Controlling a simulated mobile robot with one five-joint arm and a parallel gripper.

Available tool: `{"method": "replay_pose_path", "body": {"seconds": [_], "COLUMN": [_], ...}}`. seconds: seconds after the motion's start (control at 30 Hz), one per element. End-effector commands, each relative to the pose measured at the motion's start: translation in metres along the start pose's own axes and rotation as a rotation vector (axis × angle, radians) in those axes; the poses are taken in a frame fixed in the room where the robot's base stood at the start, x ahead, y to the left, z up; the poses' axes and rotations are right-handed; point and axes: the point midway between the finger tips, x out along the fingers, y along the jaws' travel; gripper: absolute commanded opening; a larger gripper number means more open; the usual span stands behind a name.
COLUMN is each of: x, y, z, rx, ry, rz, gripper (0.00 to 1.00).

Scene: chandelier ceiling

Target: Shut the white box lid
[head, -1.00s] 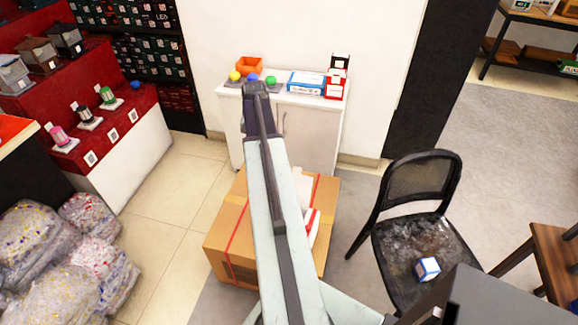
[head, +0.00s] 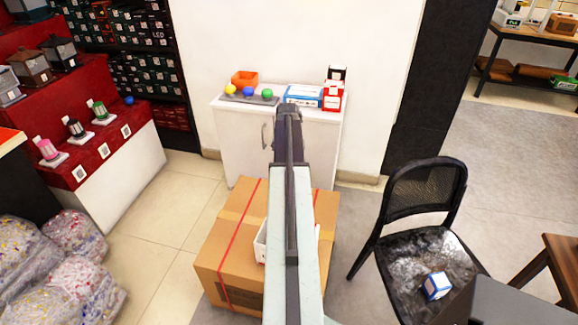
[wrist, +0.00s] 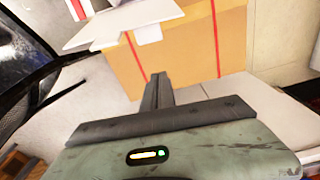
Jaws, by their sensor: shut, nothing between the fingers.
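A white box (head: 261,241) sits on top of a large cardboard carton. In the head view my arm hides most of it, and only slivers show on either side. In the wrist view the white box (wrist: 120,22) is at the upper left, with white flaps sticking out, so it looks open. I cannot tell which flap is the lid. My gripper (head: 288,108) shows at the far end of the arm, in front of the white cabinet in the picture. In the wrist view my gripper (wrist: 159,77) is shut and empty, apart from the white box.
The carton (head: 228,262) has red straps. A white cabinet (head: 235,133) behind it bears coloured balls, an orange bin (head: 245,78) and small boxes. A black chair (head: 425,190) holding a small blue-white box (head: 436,286) stands right. Wrapped bags (head: 75,290) lie left, with open floor between.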

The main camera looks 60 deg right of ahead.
Motion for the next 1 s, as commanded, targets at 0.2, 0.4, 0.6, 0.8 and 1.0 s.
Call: {"method": "replay_pose_path", "body": {"seconds": [0.2, 0.4, 0.6, 0.8, 1.0], "x": [0.006, 0.003, 0.004, 0.002, -0.002], "y": [0.001, 0.000, 0.000, -0.004, -0.017], "z": [0.028, 0.039, 0.024, 0.043, 0.059], "rx": [-0.001, -0.001, 0.000, -0.007, -0.028], "ry": [0.000, 0.000, 0.000, 0.014, 0.064], "rz": [0.000, 0.000, 0.000, 0.001, -0.001], "gripper": [0.00, 0.00, 0.00, 0.00, 0.00]}}
